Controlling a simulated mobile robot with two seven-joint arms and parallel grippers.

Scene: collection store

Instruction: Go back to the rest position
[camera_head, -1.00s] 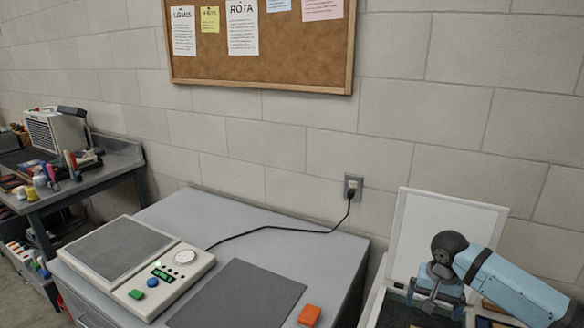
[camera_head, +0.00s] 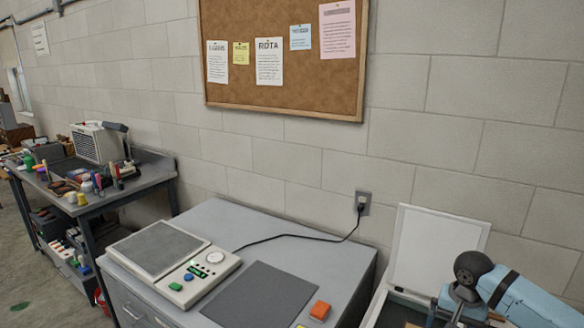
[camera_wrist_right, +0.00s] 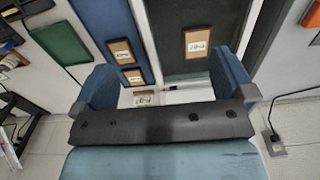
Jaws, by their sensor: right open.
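My right arm enters at the lower right of the head view, blue with a dark joint. My right gripper (camera_head: 452,306) hangs below that joint, over or in front of the lidded box at the lower right, and is partly cut off by the frame edge. In the right wrist view, the blue fingers of my right gripper (camera_wrist_right: 162,86) stand wide apart. Nothing is gripped between them. Blue and dark panels with small framed labels show beyond them. My left gripper is not in view.
A grey cabinet (camera_head: 226,222) carries a scale (camera_head: 158,247), a dark mat (camera_head: 262,296) and an orange block (camera_head: 320,310). A white lid (camera_head: 437,250) stands open at right. A cluttered bench (camera_head: 96,205) is at left. A cable runs to a wall socket (camera_head: 363,203).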

